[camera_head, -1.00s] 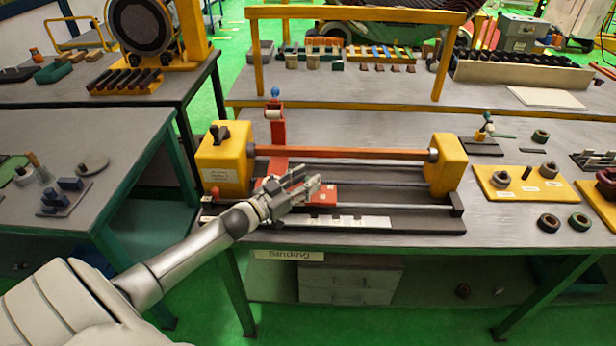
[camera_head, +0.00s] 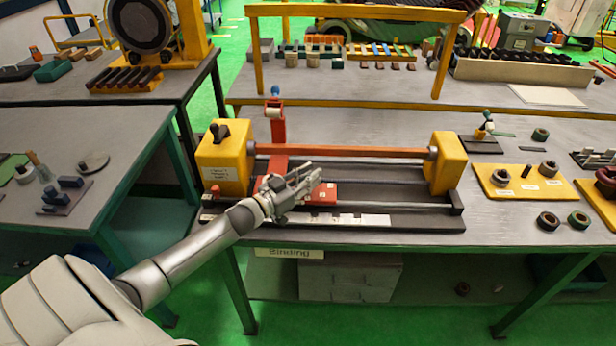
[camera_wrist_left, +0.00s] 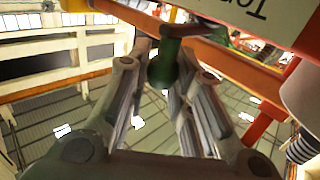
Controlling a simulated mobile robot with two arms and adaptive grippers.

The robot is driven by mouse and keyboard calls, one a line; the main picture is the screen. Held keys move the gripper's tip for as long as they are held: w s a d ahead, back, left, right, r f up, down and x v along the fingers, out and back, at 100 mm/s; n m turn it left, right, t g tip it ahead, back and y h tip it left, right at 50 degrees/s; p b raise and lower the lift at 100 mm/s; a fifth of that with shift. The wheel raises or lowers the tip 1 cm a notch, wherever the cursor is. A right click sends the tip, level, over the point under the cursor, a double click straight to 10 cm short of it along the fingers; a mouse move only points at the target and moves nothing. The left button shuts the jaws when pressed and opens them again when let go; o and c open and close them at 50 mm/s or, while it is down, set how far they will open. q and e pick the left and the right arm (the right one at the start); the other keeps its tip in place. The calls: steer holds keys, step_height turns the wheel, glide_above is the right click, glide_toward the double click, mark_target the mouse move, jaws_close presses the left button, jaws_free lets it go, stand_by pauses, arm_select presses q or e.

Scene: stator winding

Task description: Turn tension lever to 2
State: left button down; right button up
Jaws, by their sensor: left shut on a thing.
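The yellow-ended winding machine (camera_head: 225,160) stands on the middle table with a red bar across it. A red carriage (camera_head: 322,194) sits on its rails below the bar. My left gripper (camera_head: 312,178) is over this carriage and hides part of it. In the left wrist view, my left gripper (camera_wrist_left: 160,70) is shut on a dark green cylindrical handle (camera_wrist_left: 166,66), which I take to be the tension lever. The lever's pivot and the number it points to are hidden. My right gripper is in no view.
A white scale strip (camera_head: 350,220) runs along the machine's front. A red upright arm (camera_head: 277,125) with a blue ball on top rises behind the bar. A yellow board with rings (camera_head: 520,182) lies to the right. A white label plate (camera_wrist_left: 255,15) is close above the handle.

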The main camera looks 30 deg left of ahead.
arm_select(q)
steer(key=shift+d+n+y, duration=0.15)
steer(key=shift+n+y, duration=0.15)
steer(key=shift+y, duration=0.1)
steer(key=shift+w+d+r+n+y+p, duration=0.15)
steer(key=shift+n+y+p, duration=0.3)
steer(key=shift+y, duration=0.35)
steer(key=shift+w+d+n+y, duration=0.2)
steer(key=shift+n+y, duration=0.45)
steer(key=shift+y, duration=0.35)
steer(key=shift+w+d+f+n+y+b, duration=0.15)
steer(key=shift+n+y+b, duration=0.1)
steer(key=shift+n+y, duration=0.25)
steer(key=shift+w+f+n+y+b, duration=0.1)
steer(key=shift+n+y+b, duration=0.15)
steer(key=shift+y, duration=0.45)
steer(key=shift+w+d+n+y+b, duration=0.1)
steer(key=shift+n+y+b, duration=0.3)
steer(key=shift+y, duration=0.2)
steer(key=shift+w+d+n+y+b, duration=0.1)
steer(key=shift+n+y+b, duration=0.15)
steer(key=shift+n+y, duration=0.3)
steer(key=shift+a+r+g+y, duration=0.1)
steer(key=shift+r+g+y, duration=0.05)
steer(key=shift+g+y, duration=0.2)
